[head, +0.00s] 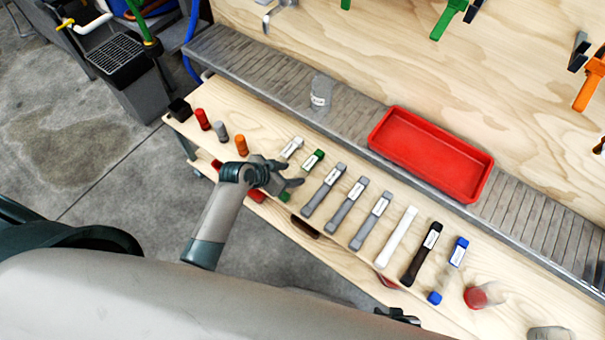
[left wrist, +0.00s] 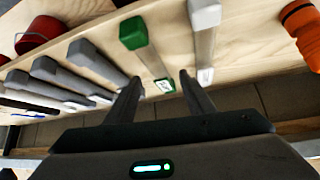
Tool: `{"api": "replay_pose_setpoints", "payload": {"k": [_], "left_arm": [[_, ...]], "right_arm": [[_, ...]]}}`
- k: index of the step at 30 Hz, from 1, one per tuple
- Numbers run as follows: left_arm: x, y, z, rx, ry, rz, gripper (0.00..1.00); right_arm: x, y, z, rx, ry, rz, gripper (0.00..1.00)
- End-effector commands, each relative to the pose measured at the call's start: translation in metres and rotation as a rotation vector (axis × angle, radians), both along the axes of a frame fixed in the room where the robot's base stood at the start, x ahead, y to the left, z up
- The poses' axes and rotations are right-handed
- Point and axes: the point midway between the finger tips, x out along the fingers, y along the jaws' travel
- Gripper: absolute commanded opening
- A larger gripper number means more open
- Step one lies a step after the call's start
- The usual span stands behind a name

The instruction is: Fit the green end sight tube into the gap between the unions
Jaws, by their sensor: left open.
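The green end sight tube (head: 313,160) lies on the wooden bench in a row of tubes. It has green ends and a white label; my gripper hides its middle in the head view. My left gripper (head: 291,173) is open and empty over this tube. In the left wrist view the tube (left wrist: 151,60) appears just beyond and between the tips of the open fingers (left wrist: 160,85). I cannot see the fingers touching it. A dark piece at the bottom of the head view may be my right gripper (head: 398,316); its jaws are unclear. I cannot make out the unions.
A white-ended tube (head: 292,147) lies close on one side of the green one, a grey tube (head: 324,190) on the other. Several more tubes continue right. Red, grey and orange cylinders (head: 241,146) stand left. A red tray (head: 431,153) and clear jar (head: 321,92) sit behind.

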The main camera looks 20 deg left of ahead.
Motion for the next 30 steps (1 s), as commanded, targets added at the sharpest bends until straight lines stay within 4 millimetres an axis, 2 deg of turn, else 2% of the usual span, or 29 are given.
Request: {"api": "replay_pose_setpoints", "payload": {"k": [14, 24, 30], "left_arm": [[0.004, -0.003, -0.004, 0.000, -0.001, 0.001, 0.48], [0.023, -0.018, -0.032, 0.000, 0.001, 0.002, 0.48], [0.029, -0.021, -0.039, 0.001, -0.001, 0.001, 0.48]], "right_arm": [[-0.003, -0.003, -0.001, -0.004, 0.003, 0.002, 0.31], [-0.005, 0.001, -0.003, 0.000, 0.008, 0.003, 0.31], [-0.007, 0.001, -0.003, -0.001, 0.021, 0.002, 0.31]]}}
